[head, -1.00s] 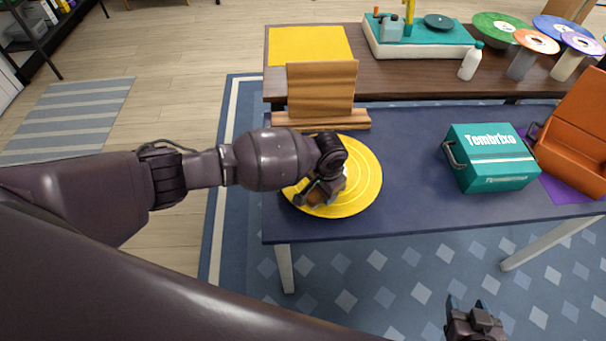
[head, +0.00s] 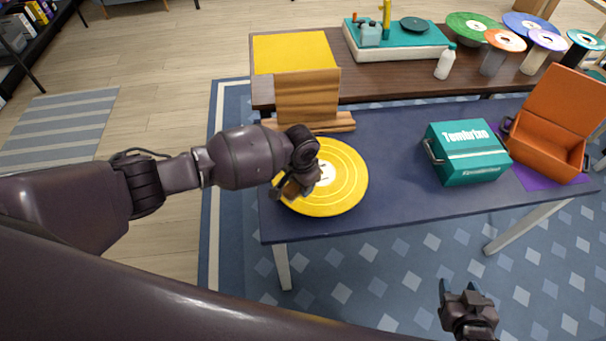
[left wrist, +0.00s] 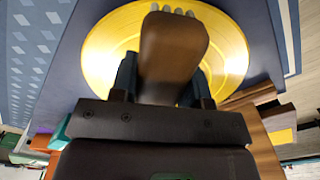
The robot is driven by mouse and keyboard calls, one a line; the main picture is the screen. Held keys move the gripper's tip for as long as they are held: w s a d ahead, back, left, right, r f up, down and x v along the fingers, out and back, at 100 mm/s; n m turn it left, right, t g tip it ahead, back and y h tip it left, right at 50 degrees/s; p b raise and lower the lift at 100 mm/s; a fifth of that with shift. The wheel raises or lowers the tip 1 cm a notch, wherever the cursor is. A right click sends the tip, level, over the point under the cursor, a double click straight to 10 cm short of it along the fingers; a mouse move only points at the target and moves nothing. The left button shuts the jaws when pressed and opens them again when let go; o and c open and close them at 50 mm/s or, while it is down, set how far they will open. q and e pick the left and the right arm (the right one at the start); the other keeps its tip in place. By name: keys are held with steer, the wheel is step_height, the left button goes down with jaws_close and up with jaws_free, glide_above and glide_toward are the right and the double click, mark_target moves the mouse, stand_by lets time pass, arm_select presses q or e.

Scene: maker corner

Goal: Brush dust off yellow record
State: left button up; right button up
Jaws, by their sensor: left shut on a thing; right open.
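The yellow record (head: 345,187) lies flat near the left end of the dark blue table, with a white label at its centre. It also shows in the left wrist view (left wrist: 235,50). My left gripper (head: 292,188) is over the record's left part. It is shut on a wooden-handled brush (left wrist: 172,48), whose pale bristle tips show at its far end over the record. I cannot tell whether the bristles touch the surface. No dust can be made out. My right gripper (head: 465,297) is open and empty, low in front of the table, over the rug.
A wooden stand (head: 308,97) is just behind the record. A teal case (head: 466,152) and an open orange case (head: 550,125) stand to the right. The back table holds a turntable (head: 397,40), a white bottle (head: 445,63) and several records on stands. The blue table's middle is clear.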

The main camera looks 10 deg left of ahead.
arm_select(q)
steer(key=shift+r+p, duration=0.6)
steer(key=shift+r, duration=0.35)
steer(key=shift+r+p, duration=0.3)
steer(key=shift+r, duration=0.2)
arm_select(e)
steer(key=shift+s+d+r, duration=0.15)
steer(key=shift+s, duration=0.45)
steer(key=shift+s+d+r, duration=0.15)
steer(key=shift+s, duration=0.4)
